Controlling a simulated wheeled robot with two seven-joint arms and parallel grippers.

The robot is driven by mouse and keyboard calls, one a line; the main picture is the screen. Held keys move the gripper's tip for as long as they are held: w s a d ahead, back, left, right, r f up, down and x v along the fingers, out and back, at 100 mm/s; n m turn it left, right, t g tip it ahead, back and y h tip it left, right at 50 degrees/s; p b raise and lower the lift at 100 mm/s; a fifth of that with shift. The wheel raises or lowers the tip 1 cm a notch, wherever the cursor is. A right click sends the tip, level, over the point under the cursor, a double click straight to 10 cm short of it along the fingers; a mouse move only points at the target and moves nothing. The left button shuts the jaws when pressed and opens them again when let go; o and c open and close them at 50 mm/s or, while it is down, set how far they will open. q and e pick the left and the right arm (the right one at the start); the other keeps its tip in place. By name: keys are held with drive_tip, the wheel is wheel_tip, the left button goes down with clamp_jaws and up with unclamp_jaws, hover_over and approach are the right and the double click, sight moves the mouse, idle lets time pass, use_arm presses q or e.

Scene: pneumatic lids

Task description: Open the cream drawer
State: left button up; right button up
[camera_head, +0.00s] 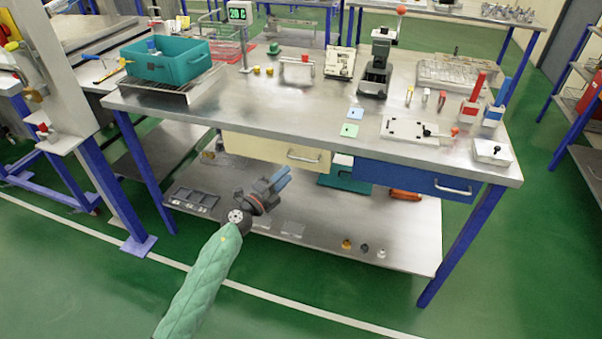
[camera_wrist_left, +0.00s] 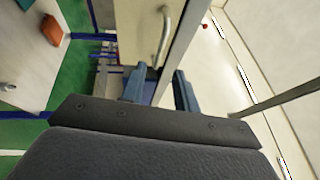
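The cream drawer (camera_head: 262,147) hangs under the front edge of the steel table, left of the blue drawer. It looks shut. Its metal bar handle (camera_head: 304,157) is at its right part. In the left wrist view the cream drawer front (camera_wrist_left: 134,28) and its handle (camera_wrist_left: 165,35) show beyond the fingers. My left gripper (camera_head: 283,179) is in front of and below the drawer, apart from the handle. In the left wrist view its two blue fingers (camera_wrist_left: 159,88) stand apart with nothing between them. My right gripper is not in view.
The blue drawer (camera_head: 400,180) with its handle is right of the cream one. The steel tabletop (camera_head: 290,100) above carries a teal bin (camera_head: 165,65) and several small items. The lower shelf (camera_head: 320,235) lies below my gripper. The green floor in front is clear.

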sight(299, 162)
use_arm(q)
drive_tip(key=shift+p+x, duration=0.35)
drive_tip(key=shift+x, duration=3.4)
drive_tip(key=shift+w, duration=0.1)
clamp_jaws()
